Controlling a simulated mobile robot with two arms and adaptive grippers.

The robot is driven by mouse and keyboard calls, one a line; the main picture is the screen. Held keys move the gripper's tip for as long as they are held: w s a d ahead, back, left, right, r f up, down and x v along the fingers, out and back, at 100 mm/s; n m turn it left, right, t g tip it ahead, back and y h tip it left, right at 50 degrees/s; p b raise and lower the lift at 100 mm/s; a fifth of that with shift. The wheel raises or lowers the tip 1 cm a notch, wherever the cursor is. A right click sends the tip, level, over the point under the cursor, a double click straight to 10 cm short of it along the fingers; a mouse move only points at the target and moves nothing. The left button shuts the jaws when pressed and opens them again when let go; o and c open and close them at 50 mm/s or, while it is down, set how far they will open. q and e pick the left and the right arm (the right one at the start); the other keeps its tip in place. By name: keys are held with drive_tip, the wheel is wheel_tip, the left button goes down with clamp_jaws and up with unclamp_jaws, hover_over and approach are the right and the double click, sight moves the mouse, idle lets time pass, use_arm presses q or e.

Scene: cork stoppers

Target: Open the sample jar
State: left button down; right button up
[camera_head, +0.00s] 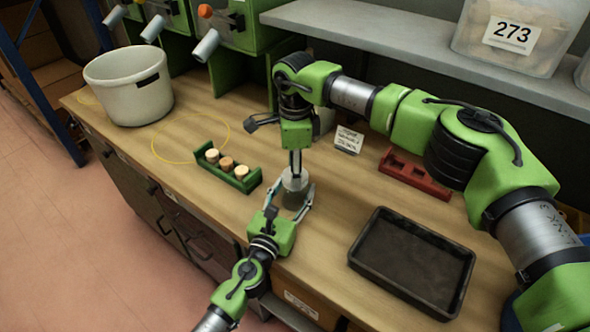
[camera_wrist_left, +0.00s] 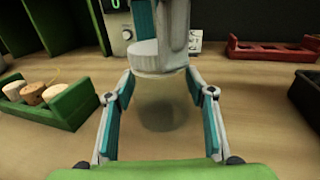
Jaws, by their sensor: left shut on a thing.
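The sample jar (camera_head: 294,200) stands upright on the bench, a greyish see-through body with a pale top. In the left wrist view the jar (camera_wrist_left: 165,105) is between the fingers of my left gripper (camera_wrist_left: 160,108). My left gripper, from below in the head view (camera_head: 292,196), is shut on the jar's body. My right gripper (camera_head: 295,168) points straight down from above at the jar's top. In the left wrist view its fingers are at the pale top (camera_wrist_left: 148,55); whether they are closed on it is unclear.
A green rack (camera_head: 240,184) with several cork stoppers (camera_head: 227,164) is left of the jar. A red rack (camera_head: 414,175), a small label card (camera_head: 348,139) and a black tray (camera_head: 412,262) are to the right. A white bucket (camera_head: 128,88) stands at the back left.

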drive_tip(key=n, duration=1.4)
drive_tip(key=shift+n, duration=0.3)
drive_tip(key=shift+r, duration=0.25)
drive_tip(key=shift+r, duration=0.85)
drive_tip(key=shift+r, duration=2.05)
use_arm(q)
drive_tip(key=c, duration=0.9)
unclamp_jaws()
